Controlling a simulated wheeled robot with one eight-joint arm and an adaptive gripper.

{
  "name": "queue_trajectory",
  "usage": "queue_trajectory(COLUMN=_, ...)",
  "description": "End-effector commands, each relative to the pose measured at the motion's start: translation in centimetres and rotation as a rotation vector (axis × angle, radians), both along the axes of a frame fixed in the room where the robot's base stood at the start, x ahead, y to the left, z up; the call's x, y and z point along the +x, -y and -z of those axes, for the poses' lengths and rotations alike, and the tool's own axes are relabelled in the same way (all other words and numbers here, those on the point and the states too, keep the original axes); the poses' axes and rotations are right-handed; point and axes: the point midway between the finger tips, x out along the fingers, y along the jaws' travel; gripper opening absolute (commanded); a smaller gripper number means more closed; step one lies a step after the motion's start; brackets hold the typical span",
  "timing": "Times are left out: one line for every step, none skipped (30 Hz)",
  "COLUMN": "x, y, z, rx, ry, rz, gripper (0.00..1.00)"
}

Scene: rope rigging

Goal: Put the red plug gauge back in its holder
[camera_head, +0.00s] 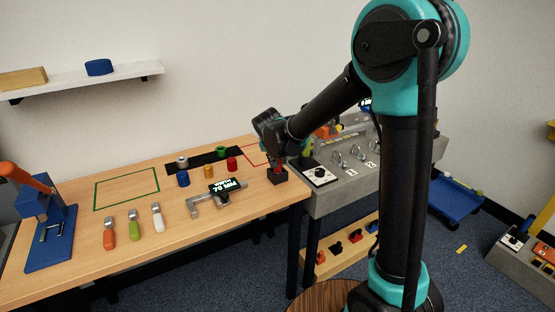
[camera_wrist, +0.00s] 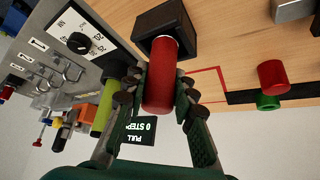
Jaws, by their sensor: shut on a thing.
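The red plug gauge (camera_wrist: 162,80) is a red cylinder between the two fingers of my gripper (camera_wrist: 156,92) in the wrist view. My gripper is shut on it. The gauge's far end meets the opening of the black block holder (camera_wrist: 183,18); how deep it sits inside, I cannot tell. In the head view the holder (camera_head: 278,177) stands near the table's right front corner. A bit of red (camera_head: 279,168) shows just above it, under my wrist. My fingers are mostly hidden there.
A separate red cylinder (camera_head: 232,164) stands left of the holder, near blue, orange and green ones. A digital caliper (camera_head: 217,194) lies in front. A grey panel with a dial (camera_head: 320,176) adjoins the table's right end. A red outline (camera_wrist: 215,80) marks the tabletop.

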Motion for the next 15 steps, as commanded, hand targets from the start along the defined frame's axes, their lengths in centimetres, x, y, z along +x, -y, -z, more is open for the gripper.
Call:
queue_trajectory(x=0.01, y=0.00, z=-0.01, rx=0.000, ry=0.000, rz=0.000, gripper=0.00)
queue_trajectory(x=0.01, y=0.00, z=-0.01, rx=0.000, ry=0.000, rz=0.000, gripper=0.00)
queue_trajectory(x=0.01, y=0.00, z=-0.01, rx=0.000, ry=0.000, rz=0.000, gripper=0.00)
queue_trajectory(x=0.01, y=0.00, z=-0.01, rx=0.000, ry=0.000, rz=0.000, gripper=0.00)
queue_trajectory(x=0.01, y=0.00, z=-0.01, rx=0.000, ry=0.000, rz=0.000, gripper=0.27)
queue_trajectory(x=0.01, y=-0.01, z=-0.01, rx=0.000, ry=0.000, rz=0.000, gripper=0.32)
queue_trajectory(x=0.01, y=-0.01, z=-0.01, rx=0.000, ry=0.000, rz=0.000, gripper=0.36)
queue_trajectory(x=0.01, y=-0.01, z=-0.01, rx=0.000, ry=0.000, rz=0.000, gripper=0.39)
queue_trajectory(x=0.01, y=0.00, z=-0.01, rx=0.000, ry=0.000, rz=0.000, gripper=0.44)
queue_trajectory(x=0.01, y=0.00, z=-0.01, rx=0.000, ry=0.000, rz=0.000, gripper=0.48)
queue_trajectory(x=0.01, y=0.00, z=-0.01, rx=0.000, ry=0.000, rz=0.000, gripper=0.50)
queue_trajectory(x=0.01, y=0.00, z=-0.01, rx=0.000, ry=0.000, rz=0.000, gripper=0.50)
queue_trajectory(x=0.01, y=-0.01, z=-0.01, rx=0.000, ry=0.000, rz=0.000, gripper=0.50)
queue_trajectory(x=0.01, y=-0.01, z=-0.01, rx=0.000, ry=0.000, rz=0.000, gripper=0.50)
queue_trajectory(x=0.01, y=-0.01, z=-0.01, rx=0.000, ry=0.000, rz=0.000, gripper=0.50)
